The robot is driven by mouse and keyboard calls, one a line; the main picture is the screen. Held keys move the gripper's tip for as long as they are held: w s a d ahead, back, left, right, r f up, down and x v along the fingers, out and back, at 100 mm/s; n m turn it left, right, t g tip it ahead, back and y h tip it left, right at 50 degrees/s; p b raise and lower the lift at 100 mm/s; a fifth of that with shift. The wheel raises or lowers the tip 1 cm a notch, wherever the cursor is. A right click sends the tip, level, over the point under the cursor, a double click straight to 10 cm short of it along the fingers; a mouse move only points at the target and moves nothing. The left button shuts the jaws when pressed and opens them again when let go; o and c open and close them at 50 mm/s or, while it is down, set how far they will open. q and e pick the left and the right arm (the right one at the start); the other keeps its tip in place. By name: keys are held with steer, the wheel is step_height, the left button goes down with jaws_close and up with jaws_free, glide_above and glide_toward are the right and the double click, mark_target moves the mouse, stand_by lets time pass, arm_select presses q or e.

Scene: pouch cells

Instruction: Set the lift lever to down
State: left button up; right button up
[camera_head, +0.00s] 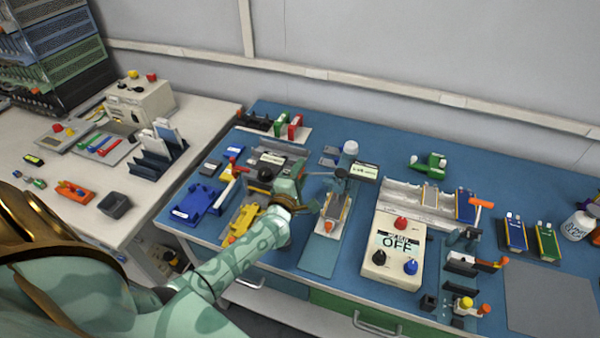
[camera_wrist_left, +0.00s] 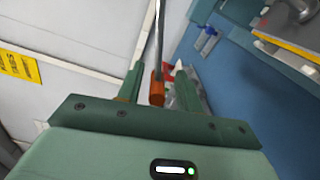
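My left gripper (camera_head: 303,184) is at the thickness gauge (camera_head: 364,172) on the blue mat, just left of its small display. In the left wrist view the gripper (camera_wrist_left: 158,78) is open, with its two green fingers apart. The lift lever, a thin grey rod with an orange end (camera_wrist_left: 157,88), reaches down between the fingers. A gap shows on each side of the orange end. In the head view the rod (camera_head: 321,173) runs from the gauge to the gripper, and the gripper hides its end. My right gripper is in neither view.
A control box (camera_head: 394,250) reading OFF stands right of the gauge. A fixture with a red-handled lever (camera_head: 237,168) and a blue holder (camera_head: 196,204) lie left of my arm. A grey pad (camera_head: 550,300) at the right is bare.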

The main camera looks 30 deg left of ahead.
arm_select(q)
steer(key=shift+s+d, duration=0.1)
steer(key=shift+s, duration=0.35)
steer(key=p+v, duration=0.2)
steer(key=v, duration=1.3)
steer(key=shift+s, duration=0.25)
